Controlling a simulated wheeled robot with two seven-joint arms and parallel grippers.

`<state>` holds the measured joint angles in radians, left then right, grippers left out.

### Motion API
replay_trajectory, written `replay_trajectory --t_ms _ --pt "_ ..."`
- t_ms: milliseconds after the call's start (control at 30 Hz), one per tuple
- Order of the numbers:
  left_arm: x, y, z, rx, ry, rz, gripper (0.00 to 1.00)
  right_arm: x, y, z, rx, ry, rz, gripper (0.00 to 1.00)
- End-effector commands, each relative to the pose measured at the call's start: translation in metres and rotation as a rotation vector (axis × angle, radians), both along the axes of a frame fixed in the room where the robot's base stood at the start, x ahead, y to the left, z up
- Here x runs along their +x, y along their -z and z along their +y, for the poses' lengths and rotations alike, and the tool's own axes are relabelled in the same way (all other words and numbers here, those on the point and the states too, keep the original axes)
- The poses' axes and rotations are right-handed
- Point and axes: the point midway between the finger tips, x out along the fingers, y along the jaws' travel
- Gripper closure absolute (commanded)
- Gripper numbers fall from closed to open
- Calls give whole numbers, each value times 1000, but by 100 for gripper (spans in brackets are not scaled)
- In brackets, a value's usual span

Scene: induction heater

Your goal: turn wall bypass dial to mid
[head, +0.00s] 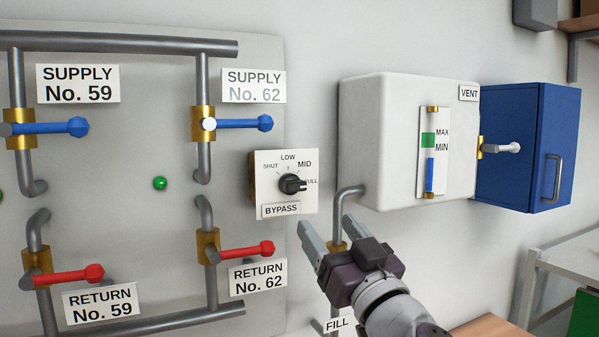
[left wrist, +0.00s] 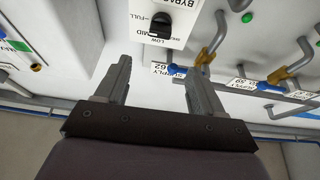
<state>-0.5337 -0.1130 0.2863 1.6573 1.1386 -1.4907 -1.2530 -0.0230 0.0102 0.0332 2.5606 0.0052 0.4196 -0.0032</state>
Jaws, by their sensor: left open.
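The bypass dial (head: 291,184) is a black knob on a white panel (head: 267,163) marked SHUT, LOW, MID and FULL. Its grip points right, toward FULL. In the left wrist view the dial (left wrist: 160,24) appears upside down, beyond my fingertips. My left gripper (head: 325,222) is open and empty, below and to the right of the dial, apart from it. The two spread fingers of my left gripper (left wrist: 163,66) also show in the left wrist view with nothing between them. My right gripper is not in view.
Left of the dial are pipes with blue supply levers (head: 238,124) and red return levers (head: 247,252). To the right a white tank (head: 385,140) juts out, with a bent fill pipe (head: 338,210) close to my gripper, and a blue cabinet (head: 530,150) beyond.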

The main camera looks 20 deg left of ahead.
Motion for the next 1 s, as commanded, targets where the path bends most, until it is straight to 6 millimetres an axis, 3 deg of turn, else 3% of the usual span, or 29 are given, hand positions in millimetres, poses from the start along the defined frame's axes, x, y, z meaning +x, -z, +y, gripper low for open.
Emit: replay_trajectory --t_ms 400,600,867,967,1000 --pt "58 -43 68 0 -12 2 32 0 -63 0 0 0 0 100" --pt "72 -47 83 0 -8 0 32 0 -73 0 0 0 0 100" --pt "74 -45 85 0 -7 0 32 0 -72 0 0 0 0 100" --pt "74 -45 85 0 -7 0 58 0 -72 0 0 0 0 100" --pt "74 -45 85 0 -7 0 71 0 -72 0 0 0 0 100"
